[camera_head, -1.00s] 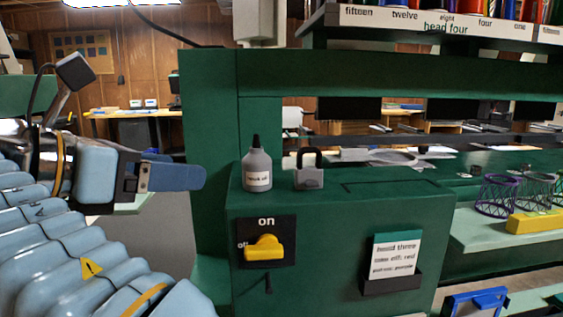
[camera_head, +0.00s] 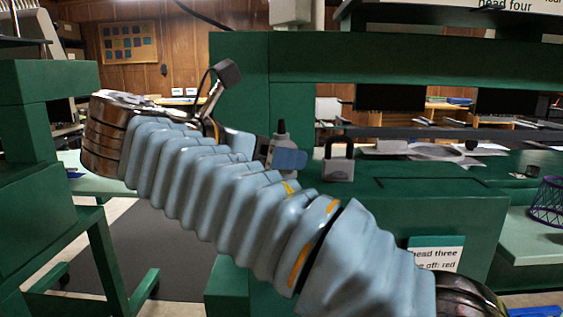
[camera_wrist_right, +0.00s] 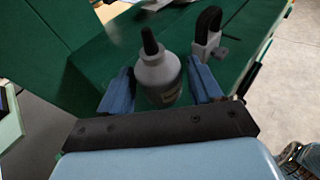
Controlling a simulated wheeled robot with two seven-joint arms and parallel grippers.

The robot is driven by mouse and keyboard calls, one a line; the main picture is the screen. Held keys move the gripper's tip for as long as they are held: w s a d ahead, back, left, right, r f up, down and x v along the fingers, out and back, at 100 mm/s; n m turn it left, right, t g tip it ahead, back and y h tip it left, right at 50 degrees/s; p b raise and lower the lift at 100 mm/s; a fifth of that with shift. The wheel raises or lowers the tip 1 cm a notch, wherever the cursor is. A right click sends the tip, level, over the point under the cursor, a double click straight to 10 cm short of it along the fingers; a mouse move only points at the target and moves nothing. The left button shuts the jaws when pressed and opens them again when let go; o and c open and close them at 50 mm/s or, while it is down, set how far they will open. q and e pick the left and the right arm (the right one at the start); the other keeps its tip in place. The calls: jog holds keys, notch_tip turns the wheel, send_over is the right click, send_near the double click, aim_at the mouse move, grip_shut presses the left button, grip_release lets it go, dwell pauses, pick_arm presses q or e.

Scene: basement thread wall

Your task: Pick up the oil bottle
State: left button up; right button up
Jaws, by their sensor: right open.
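The oil bottle (camera_head: 281,131) is grey with a dark pointed cap and stands upright on the green cabinet. In the head view its lower part is hidden by my right gripper (camera_head: 286,159). In the right wrist view the bottle (camera_wrist_right: 158,74) stands between the two blue fingers of my right gripper (camera_wrist_right: 161,88). The fingers are open, one on each side, with a visible gap at least on the right. The bottle's label is partly seen at its lower right. My left gripper is not in view.
A grey padlock (camera_head: 338,162) with a dark shackle stands just right of the bottle; it also shows in the right wrist view (camera_wrist_right: 208,38). A green post (camera_head: 240,85) rises behind and left of the bottle. A purple wire basket (camera_head: 547,202) stands far right.

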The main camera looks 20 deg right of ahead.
jog(key=x, duration=0.4)
jog(key=shift+a+b, duration=0.1)
jog(key=shift+b, duration=0.2)
jog(key=c, duration=0.7)
jog(key=shift+c, duration=0.2)
jog(key=shift+r+p, duration=0.35)
jog(key=shift+r, duration=0.15)
notch_tip(320, 180, up, 3)
jog(key=shift+a+f+p, duration=0.1)
jog(key=shift+f+p, duration=0.05)
jog(key=shift+p, duration=0.6)
jog(key=s+r, duration=0.9)
jog(key=s, duration=0.5)
jog(key=shift+r, duration=0.2)
